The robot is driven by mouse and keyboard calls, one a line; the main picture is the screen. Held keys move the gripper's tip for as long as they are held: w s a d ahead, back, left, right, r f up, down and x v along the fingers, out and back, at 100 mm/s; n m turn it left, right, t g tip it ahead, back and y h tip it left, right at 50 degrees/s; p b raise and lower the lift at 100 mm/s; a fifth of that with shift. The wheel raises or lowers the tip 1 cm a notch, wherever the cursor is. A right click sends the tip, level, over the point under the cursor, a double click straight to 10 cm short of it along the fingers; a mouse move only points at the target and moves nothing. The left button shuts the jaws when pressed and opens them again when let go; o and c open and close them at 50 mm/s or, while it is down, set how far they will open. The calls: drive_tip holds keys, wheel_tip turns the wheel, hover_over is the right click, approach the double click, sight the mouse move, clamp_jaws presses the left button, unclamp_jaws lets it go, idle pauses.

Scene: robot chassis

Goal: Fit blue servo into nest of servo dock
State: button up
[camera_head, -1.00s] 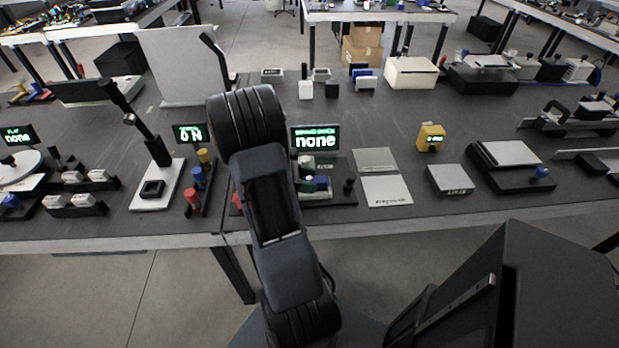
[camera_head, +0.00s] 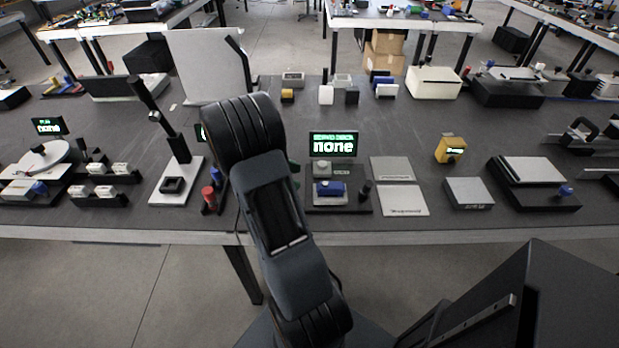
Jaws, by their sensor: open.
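The servo dock is a black base (camera_head: 350,207) with a green-lit screen (camera_head: 333,144) behind it that reads "none". A blue block (camera_head: 328,188), which looks like the blue servo, is at the dock's front middle. I cannot tell whether it is seated in a nest or only resting there. A pale grey block (camera_head: 322,168) sits just behind it, and a small dark post (camera_head: 365,190) stands to its right. My arm rises just left of the dock. My gripper is not visible.
Grey plates (camera_head: 403,200) lie right of the dock, then a yellow device (camera_head: 451,149) and a grey box (camera_head: 468,193). Left of my arm are a red cylinder (camera_head: 209,196) and a white-based stand with a black lever (camera_head: 176,182). The table's front edge (camera_head: 400,229) is close.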

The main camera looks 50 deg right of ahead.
drive_tip(key=a+r+m+t+y, duration=0.3)
drive_tip(key=a+t, duration=0.4)
drive_tip(key=a, duration=0.6)
drive_tip(key=a+r+m+t+y, duration=0.3)
drive_tip(key=a+t, duration=0.4)
drive_tip(key=a, duration=0.7)
drive_tip(key=shift+s+a+r+m+y, duration=0.3)
drive_tip(key=shift+s+m+y, duration=0.25)
drive_tip(key=shift+y, duration=0.55)
drive_tip(key=shift+w+r, duration=0.1)
